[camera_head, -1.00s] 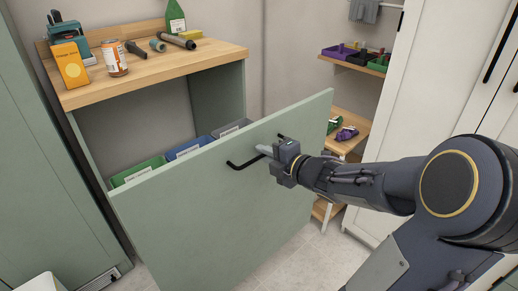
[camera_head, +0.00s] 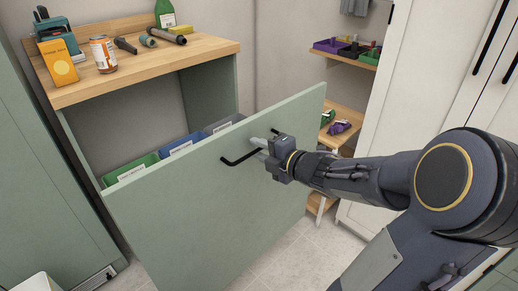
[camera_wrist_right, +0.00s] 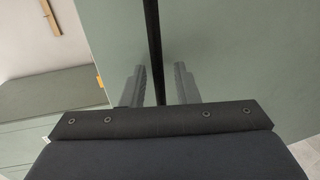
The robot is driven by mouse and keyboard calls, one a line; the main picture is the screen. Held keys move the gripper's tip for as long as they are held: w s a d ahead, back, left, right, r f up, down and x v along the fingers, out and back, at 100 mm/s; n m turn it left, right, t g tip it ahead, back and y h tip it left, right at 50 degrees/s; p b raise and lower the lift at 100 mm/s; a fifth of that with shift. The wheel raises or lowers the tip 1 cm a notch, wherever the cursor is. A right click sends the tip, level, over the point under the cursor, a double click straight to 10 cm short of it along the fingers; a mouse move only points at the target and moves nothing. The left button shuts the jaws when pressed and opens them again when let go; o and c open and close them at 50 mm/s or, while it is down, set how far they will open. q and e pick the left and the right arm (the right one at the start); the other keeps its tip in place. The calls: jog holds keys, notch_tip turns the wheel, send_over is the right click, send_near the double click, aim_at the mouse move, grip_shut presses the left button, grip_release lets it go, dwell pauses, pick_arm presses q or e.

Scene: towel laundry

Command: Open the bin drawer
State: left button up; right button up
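The bin drawer stands pulled out from its cabinet, its green front panel (camera_head: 190,215) well clear of the worktop. Green (camera_head: 130,170), blue (camera_head: 182,146) and grey (camera_head: 224,124) bins show inside behind the panel. A black bar handle (camera_head: 238,162) is on the panel; it also shows in the wrist view (camera_wrist_right: 153,45). My right gripper (camera_head: 262,147) is at the handle. In the wrist view its fingers (camera_wrist_right: 161,85) are apart, one on each side of the bar, with gaps beside it. My left gripper is out of view.
The wooden worktop (camera_head: 140,72) above holds a juice box (camera_head: 58,62), a can (camera_head: 103,54), a green bottle (camera_head: 165,14) and dark tools. A shelf with small trays (camera_head: 340,48) and white cabinets (camera_head: 425,80) stand at the right. Tiled floor (camera_head: 285,255) shows below.

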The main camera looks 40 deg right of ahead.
jog(key=p+v, duration=0.1)
jog(key=v, duration=0.6)
jog(key=shift+s+p, duration=0.15)
jog(key=shift+p, duration=0.25)
jog(key=s+a+f+m+g+y, duration=0.1)
jog(key=s+a+f+m+g, duration=0.2)
jog(key=s+a+m+g, duration=0.5)
jog(key=s+a+f+m+g+y, duration=0.2)
jog(key=s+a+f+m, duration=0.15)
jog(key=a+m, duration=0.85)
notch_tip(320, 180, up, 24)
jog(key=d+p, duration=0.1)
jog(key=p, duration=2.2)
jog(key=shift+s+m, duration=0.35)
jog(key=shift+m, duration=0.05)
